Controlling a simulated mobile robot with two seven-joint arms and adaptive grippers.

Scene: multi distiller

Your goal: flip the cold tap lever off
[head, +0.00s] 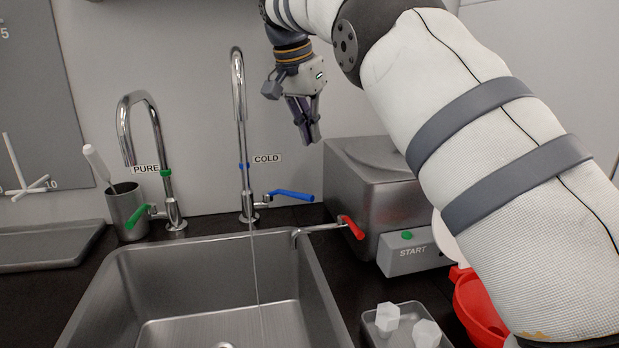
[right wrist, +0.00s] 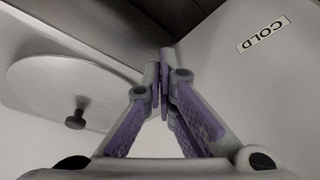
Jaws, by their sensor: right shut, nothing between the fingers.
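The cold tap (head: 241,130) is a tall chrome gooseneck with a blue band and a COLD label (head: 267,158) beside it. Its blue lever (head: 291,195) points right from the tap's base. A thin stream of water falls from the spout into the sink. My right gripper (head: 310,138) is shut and empty, above and slightly right of the blue lever, apart from it, pointing down. In the right wrist view the fingertips (right wrist: 163,75) meet, and the COLD label (right wrist: 263,35) shows at upper right; the lever is not seen there. My left gripper is not in view.
The PURE tap (head: 150,150) with a green lever stands left, near a metal cup (head: 126,209). A steel distiller (head: 372,190) with a START button and a red-levered spout (head: 350,227) stands right. The sink (head: 205,280) lies in front. A tray with white pieces (head: 400,326) and a red bowl (head: 480,305) are at lower right.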

